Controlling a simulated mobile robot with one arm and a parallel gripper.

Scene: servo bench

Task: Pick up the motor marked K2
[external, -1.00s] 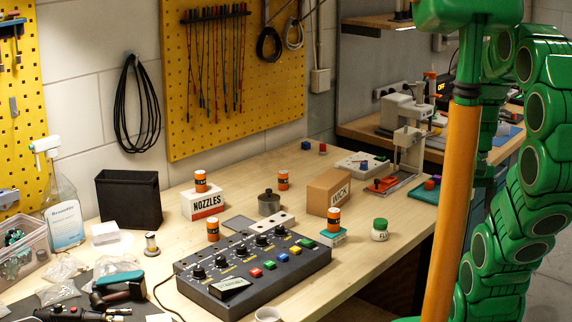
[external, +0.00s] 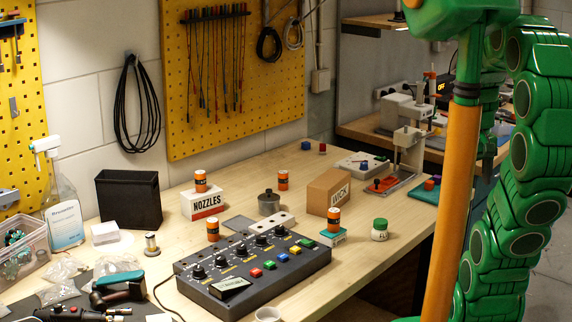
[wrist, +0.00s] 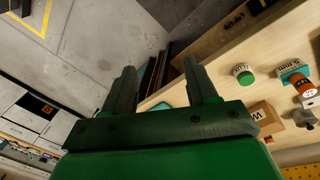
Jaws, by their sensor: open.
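Several small orange-and-black motors show in the external view. One stands on the NOZZLES box (external: 205,203), one (external: 283,180) on the bench behind the control panel, one (external: 213,230) at the panel's back left edge, and one (external: 333,219) on a small teal-and-white box. I cannot read their marks, so I cannot tell which is K2. In the wrist view, an orange motor (wrist: 304,87) shows at the right edge on the teal box. My gripper (wrist: 159,84) is open and empty, apart from the motors, over the floor and the bench's edge.
A white jar with a green lid (external: 380,230) stands near the bench's front edge. A brown box (external: 328,193) and a control panel (external: 255,275) stand near the motors. A small press (external: 408,150) is at the back right.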

